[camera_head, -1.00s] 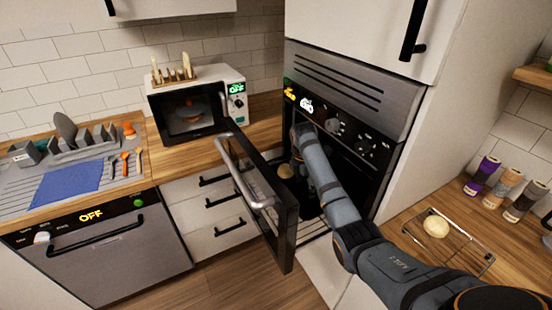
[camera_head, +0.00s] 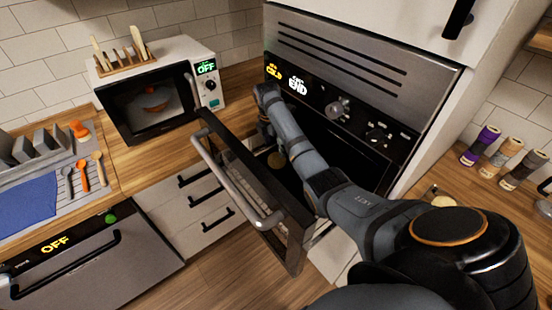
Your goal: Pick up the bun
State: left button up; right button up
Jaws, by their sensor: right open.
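A round, pale tan bun (camera_head: 277,160) lies inside the open oven (camera_head: 340,150), partly in shadow. My right arm comes in from the lower right and reaches into the oven opening. My right gripper (camera_head: 266,132) is at the far end of this arm, dark and small, pointing down just above and left of the bun. It is open, and the bun appears apart from it. The fingertips are hard to make out. My left gripper is not in view.
The oven door (camera_head: 255,195) stands open to the left, its metal handle (camera_head: 235,190) facing out, close to my arm. A microwave (camera_head: 160,90) stands on the left counter. Spice jars (camera_head: 500,153) stand on the right counter, where my arm hides most of a wire rack.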

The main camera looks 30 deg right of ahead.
aim_at(276, 156)
jog(key=shift+w+d+f, duration=0.1)
jog(key=shift+d+f, duration=0.05)
jog(key=shift+f, duration=0.85)
jog(key=shift+f+p, duration=0.25)
jog(key=shift+p, duration=0.1)
jog(key=f, duration=0.2)
jog(key=f+p, duration=0.1)
jog(key=f, duration=0.1)
jog(key=shift+d, duration=0.25)
jog(key=shift+f, duration=0.3)
jog(key=c, duration=0.8)
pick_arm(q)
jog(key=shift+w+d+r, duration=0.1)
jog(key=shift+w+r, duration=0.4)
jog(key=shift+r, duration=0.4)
pick_arm(e)
jog(key=shift+r, duration=0.15)
